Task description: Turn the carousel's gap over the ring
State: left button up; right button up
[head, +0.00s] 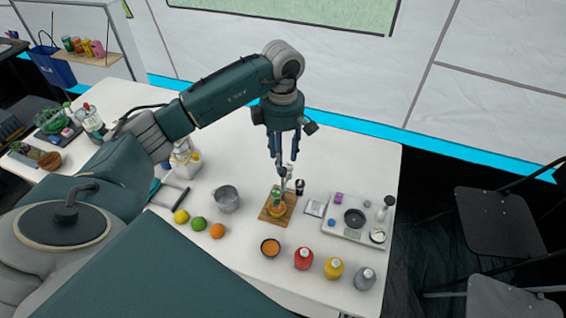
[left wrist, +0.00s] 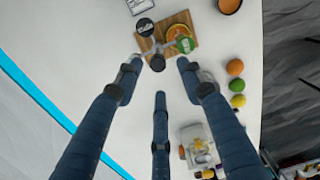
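A wooden board (head: 265,213) lies on the white table, with a small assembly of green, orange and grey parts (head: 277,203) on it. In the left wrist view the board (left wrist: 188,18) carries an orange disc (left wrist: 178,32), a green piece (left wrist: 186,45) and grey arms around a hub. Dark round pieces (left wrist: 145,27) (left wrist: 157,62) show at its edge. I cannot tell which part is the gap or the ring. My left gripper (head: 284,170) points down above the far side of the board, fingers spread and empty; they also show in the left wrist view (left wrist: 158,72). My right gripper is not in view.
A metal pot (head: 227,199) and several fruits (head: 198,223) are left of the board. An orange-filled bowl (head: 270,247) and bottles (head: 303,258) stand in front. A tray with a dark pan (head: 354,217) is to the right. Bare table lies behind the board.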

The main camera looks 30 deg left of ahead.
pick_arm(q)
notch_tip(320, 180, down, 3)
jog(key=shift+w+f+p, duration=0.1)
jog(key=shift+w+p, duration=0.05)
jog(key=shift+p, duration=0.2)
jog(key=shift+f, duration=0.9)
grip_shut()
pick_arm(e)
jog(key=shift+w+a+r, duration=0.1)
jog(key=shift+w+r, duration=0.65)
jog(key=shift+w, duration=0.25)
